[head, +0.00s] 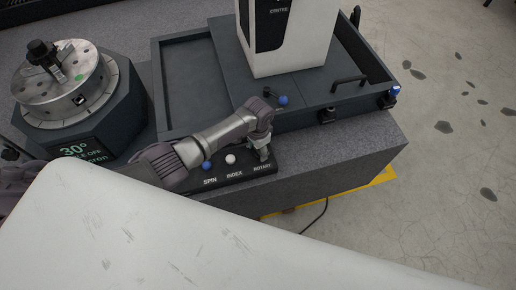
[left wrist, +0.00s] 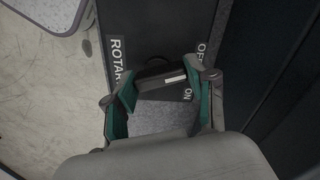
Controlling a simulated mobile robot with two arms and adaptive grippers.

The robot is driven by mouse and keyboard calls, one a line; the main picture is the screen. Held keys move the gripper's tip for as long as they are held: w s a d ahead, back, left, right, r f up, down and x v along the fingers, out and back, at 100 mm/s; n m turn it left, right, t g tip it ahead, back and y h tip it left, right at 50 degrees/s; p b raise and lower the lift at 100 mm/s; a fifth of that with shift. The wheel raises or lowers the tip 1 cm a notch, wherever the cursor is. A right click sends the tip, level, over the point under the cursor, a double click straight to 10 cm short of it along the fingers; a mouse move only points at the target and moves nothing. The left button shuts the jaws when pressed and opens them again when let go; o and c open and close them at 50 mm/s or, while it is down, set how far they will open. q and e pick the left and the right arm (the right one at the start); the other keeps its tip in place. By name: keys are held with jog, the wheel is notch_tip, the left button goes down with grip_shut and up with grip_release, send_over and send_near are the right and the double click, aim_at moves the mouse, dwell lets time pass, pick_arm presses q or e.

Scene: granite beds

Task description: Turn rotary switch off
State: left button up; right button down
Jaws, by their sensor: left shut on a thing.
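The rotary switch has a black knob with a white pointer line (left wrist: 172,79) in the left wrist view. It sits on the dark control panel (head: 236,178) by the label ROTARY. OFF and ON are printed at its right side; the pointer line points right, between the two words. My left gripper (head: 265,154) reaches down over the ROTARY end of the panel and hides most of the knob in the head view. In the left wrist view its two green-padded fingers (left wrist: 165,87) are shut on the knob from both sides. My right gripper is not in view.
A blue button (head: 207,165) labelled SPIN and a white one (head: 230,159) labelled INDEX are on the panel. A round rotary table (head: 68,80) with a display stands at left. A white column (head: 290,40) stands behind on a dark tray.

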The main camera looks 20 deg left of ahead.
pick_arm(q)
jog(key=o, duration=1.2)
jog(key=shift+c, duration=0.2)
notch_tip(320, 180, up, 12)
